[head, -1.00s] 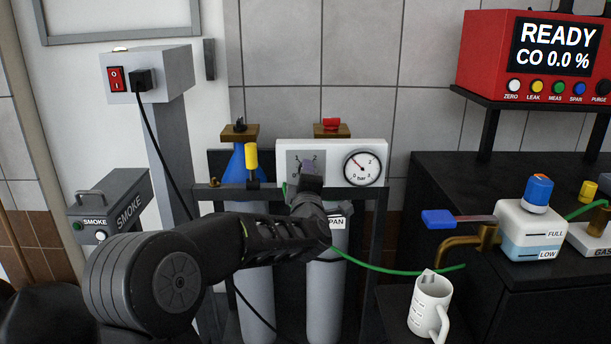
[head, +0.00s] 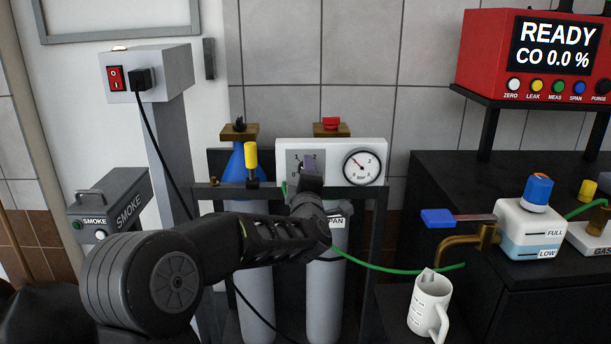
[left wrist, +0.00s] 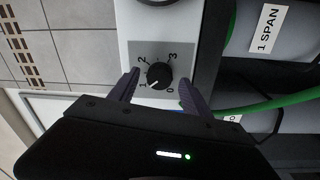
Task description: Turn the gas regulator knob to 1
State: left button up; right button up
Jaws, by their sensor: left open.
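The gas regulator knob (left wrist: 158,75) is a black round knob on a grey dial marked 0 to 3. Its white mark points to about 1 in the left wrist view. In the head view the dial plate (head: 293,160) shows partly, and my left gripper hides the knob. My left gripper (left wrist: 158,80) is open, with one finger on each side of the knob and visible gaps between. It also shows in the head view (head: 311,172), in front of the white panel. The pressure gauge (head: 362,167) has its needle pointing up-left. My right gripper is not in view.
Gas cylinders (head: 326,290) stand in a dark rack below the panel. A green hose (head: 400,268) runs right past a white mug (head: 430,304). A red analyzer (head: 535,55) reads READY, CO 0.0 %. A power cable hangs at left.

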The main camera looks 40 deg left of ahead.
pick_arm(q)
jog(key=v, duration=0.7)
jog(key=shift+s+p, duration=0.2)
jog(key=shift+p, duration=0.15)
jog(key=shift+d, duration=0.1)
